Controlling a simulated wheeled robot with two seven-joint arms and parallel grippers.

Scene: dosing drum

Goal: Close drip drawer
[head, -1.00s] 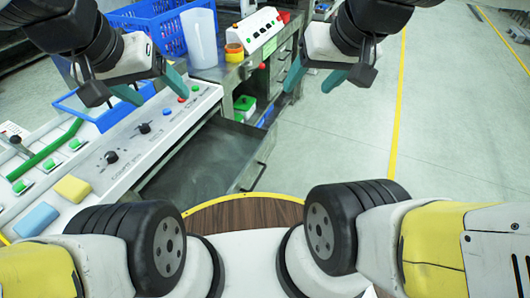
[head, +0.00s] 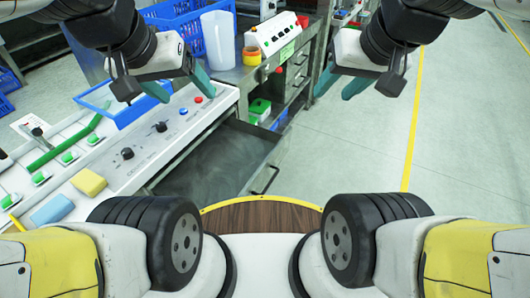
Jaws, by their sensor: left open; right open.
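The drip drawer (head: 215,163) is a dark grey, shallow drawer pulled out below the white control panel. Its front, with a dark bar handle (head: 265,180), faces right. My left gripper (head: 180,93) is open and empty above the panel's far right end, apart from the drawer. My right gripper (head: 337,90) is open and empty, beyond the drawer front and to its right, over the floor side. Part of the drawer's near end is hidden behind my own body.
The white panel (head: 150,150) carries knobs and buttons. A yellow sponge (head: 88,182), a blue sponge (head: 52,209) and a blue tray (head: 112,108) are on the left. A white jug (head: 218,40) and button box (head: 272,35) stand behind. Floor at right is clear.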

